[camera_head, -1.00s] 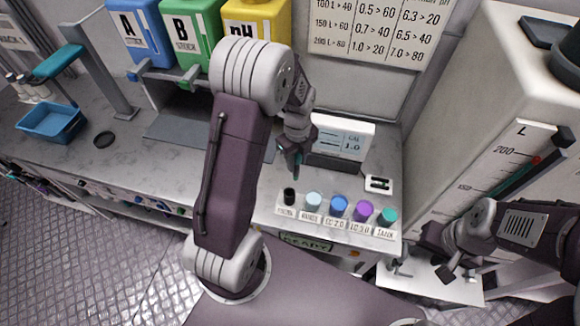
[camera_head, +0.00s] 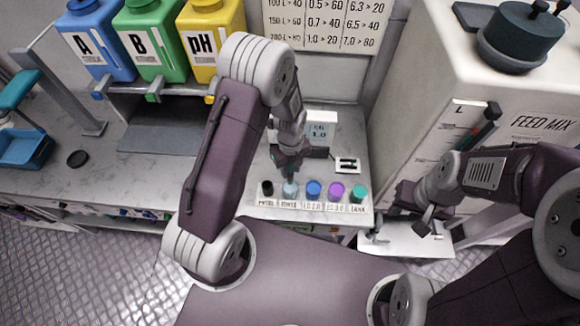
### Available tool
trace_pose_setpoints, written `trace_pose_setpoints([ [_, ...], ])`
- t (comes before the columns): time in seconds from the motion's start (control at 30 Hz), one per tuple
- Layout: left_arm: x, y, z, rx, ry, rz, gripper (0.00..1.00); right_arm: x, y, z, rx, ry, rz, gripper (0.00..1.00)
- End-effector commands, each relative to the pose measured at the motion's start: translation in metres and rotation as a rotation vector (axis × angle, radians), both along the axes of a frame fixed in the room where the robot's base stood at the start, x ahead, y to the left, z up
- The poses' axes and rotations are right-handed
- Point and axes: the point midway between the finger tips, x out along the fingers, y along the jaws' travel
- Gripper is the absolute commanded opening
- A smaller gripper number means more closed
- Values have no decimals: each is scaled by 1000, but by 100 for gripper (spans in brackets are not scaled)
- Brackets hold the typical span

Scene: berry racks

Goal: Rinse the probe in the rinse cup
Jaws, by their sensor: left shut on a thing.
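The rinse cup (camera_head: 290,190), a small light-blue cup, stands second from the left in the front row on the counter. My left gripper (camera_head: 288,166) is above it and is shut on the probe (camera_head: 289,177). The probe is mostly hidden by the gripper and points down at the cup's mouth. I cannot tell whether its tip is inside the cup. My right gripper (camera_head: 424,215) is at the right, in front of the feed tank and above a white shelf. Its jaws are too small to read.
A black holder (camera_head: 267,188) is left of the rinse cup; blue (camera_head: 313,188), purple (camera_head: 336,190) and teal (camera_head: 358,194) cups are to its right. A meter (camera_head: 321,128) stands behind, partly hidden. The feed tank (camera_head: 430,90) is at right. The counter's left is mostly clear.

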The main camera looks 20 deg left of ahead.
Motion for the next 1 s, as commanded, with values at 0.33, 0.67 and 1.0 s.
trace_pose_setpoints([
  [0.33,0,0,-43,0,-1,0,0,0,0,-36,0,0,0,36],
  [0.67,0,0,-72,0,0,1,0,0,0,-58,0,0,0,36],
  [1.0,0,0,-72,-1,-1,1,0,0,0,-58,0,0,0,36],
])
